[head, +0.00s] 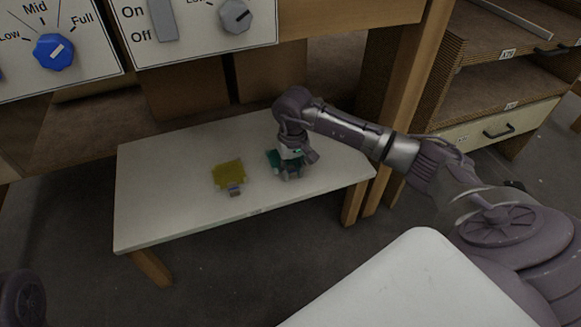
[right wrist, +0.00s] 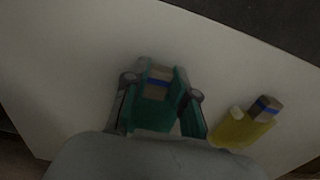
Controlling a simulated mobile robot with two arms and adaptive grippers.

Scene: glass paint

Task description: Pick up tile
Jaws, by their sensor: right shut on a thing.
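A green tile (head: 272,158) with a small holder block is on the low white table, partly hidden by my right gripper (head: 291,171). In the right wrist view the green tile (right wrist: 152,116) lies between the two fingers, which are shut on its holder; a blue band shows on the block. I cannot tell whether the tile is clear of the tabletop. A yellow tile (head: 229,174) with a similar block lies to its left in the head view. The yellow tile (right wrist: 238,130) is right of the gripper in the right wrist view. My left gripper is not in view.
The low white table (head: 150,215) has free room around the tiles. A control panel with knobs (head: 54,52) hangs above its back edge. A wooden post (head: 395,110) stands at the table's right end, beside a drawer unit (head: 500,125). Cardboard boxes (head: 185,90) stand behind.

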